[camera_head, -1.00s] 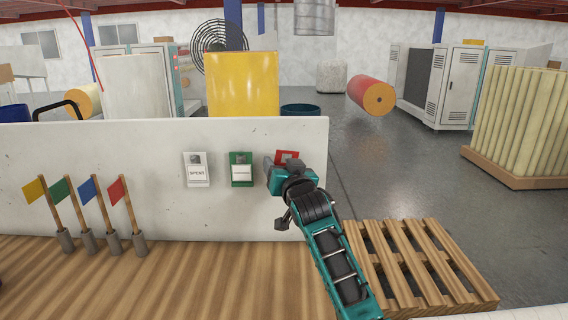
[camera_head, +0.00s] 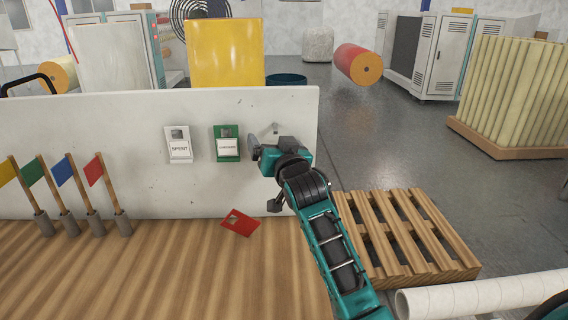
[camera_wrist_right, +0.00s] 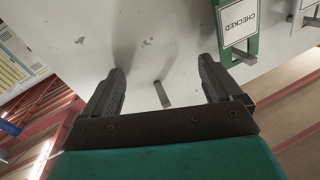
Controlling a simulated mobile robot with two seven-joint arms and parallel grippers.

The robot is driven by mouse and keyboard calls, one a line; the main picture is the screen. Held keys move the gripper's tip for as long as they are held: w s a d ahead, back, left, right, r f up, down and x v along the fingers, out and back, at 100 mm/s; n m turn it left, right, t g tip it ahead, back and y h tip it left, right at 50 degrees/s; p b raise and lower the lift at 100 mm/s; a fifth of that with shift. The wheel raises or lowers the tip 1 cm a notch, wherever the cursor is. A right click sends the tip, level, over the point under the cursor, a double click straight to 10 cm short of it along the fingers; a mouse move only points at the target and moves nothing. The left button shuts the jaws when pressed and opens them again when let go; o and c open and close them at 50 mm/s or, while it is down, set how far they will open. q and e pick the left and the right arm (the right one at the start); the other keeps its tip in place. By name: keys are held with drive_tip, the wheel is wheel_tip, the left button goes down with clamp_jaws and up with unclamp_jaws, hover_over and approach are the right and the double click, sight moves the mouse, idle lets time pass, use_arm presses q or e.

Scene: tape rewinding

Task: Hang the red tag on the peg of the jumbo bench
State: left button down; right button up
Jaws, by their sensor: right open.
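The red tag (camera_head: 239,222) lies flat on the wooden bench top (camera_head: 170,275), below the white board (camera_head: 270,190) and left of my right forearm. My right gripper (camera_head: 254,146) is open in front of the board, to the right of the green CHECKED tag (camera_head: 227,143). A bare metal peg (camera_head: 272,128) sticks out of the board just above it. In the right wrist view the peg (camera_wrist_right: 162,94) shows between the two spread fingers (camera_wrist_right: 160,90), with nothing held. The left gripper is not in view.
A white SPENT tag (camera_head: 179,145) hangs left of the green one. Several small coloured flags (camera_head: 93,169) stand in holders at the left. A wooden pallet (camera_head: 405,235) and a pale tube (camera_head: 480,293) are at the right.

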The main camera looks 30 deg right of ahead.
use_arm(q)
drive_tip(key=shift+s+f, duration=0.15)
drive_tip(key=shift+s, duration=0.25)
use_arm(e)
drive_tip(key=s+a, duration=0.3)
drive_tip(key=s, duration=0.8)
drive_tip(key=shift+s+r, duration=0.35)
drive_tip(key=shift+s, duration=0.05)
